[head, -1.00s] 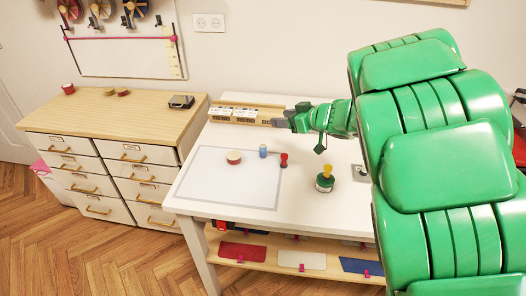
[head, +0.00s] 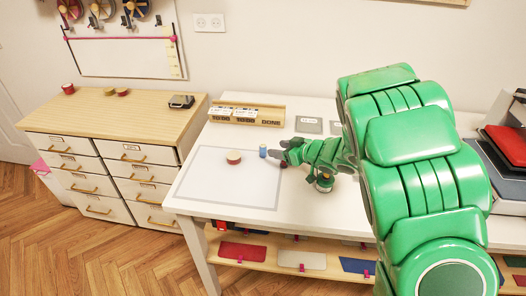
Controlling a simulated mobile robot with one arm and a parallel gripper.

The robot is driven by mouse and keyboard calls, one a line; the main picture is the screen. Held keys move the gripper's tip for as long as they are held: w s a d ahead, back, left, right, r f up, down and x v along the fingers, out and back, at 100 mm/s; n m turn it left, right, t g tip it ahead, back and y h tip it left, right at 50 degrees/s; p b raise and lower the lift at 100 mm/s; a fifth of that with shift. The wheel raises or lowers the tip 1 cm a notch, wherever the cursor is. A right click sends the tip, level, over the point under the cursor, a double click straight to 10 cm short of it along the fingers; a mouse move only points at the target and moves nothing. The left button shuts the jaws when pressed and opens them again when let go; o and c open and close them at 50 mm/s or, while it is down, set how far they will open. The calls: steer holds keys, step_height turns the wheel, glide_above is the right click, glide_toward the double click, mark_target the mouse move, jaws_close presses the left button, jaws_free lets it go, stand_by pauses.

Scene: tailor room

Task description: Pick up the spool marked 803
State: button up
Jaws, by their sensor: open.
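Several small spools stand on the white table. A wide red one with a pale top (head: 234,157) and a slim blue one (head: 263,150) stand on the pale mat (head: 215,185). A slim red one (head: 283,165) is mostly hidden under my gripper. No number can be read on any of them, so I cannot tell which is 803. My gripper (head: 272,154) is open, just right of the blue spool and over or beside the slim red one; I cannot tell if it touches either.
A wooden tray marked DONE (head: 271,123) holds white cards at the table's back. A green item (head: 322,183) stands partly hidden under my arm. A drawer cabinet (head: 110,115) with more small items stands left. The mat's front is clear.

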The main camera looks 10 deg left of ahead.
mark_target(263, 151)
steer(key=shift+x, duration=3.15)
steer(key=shift+c, duration=0.2)
jaws_close()
steer(key=shift+r, duration=0.1)
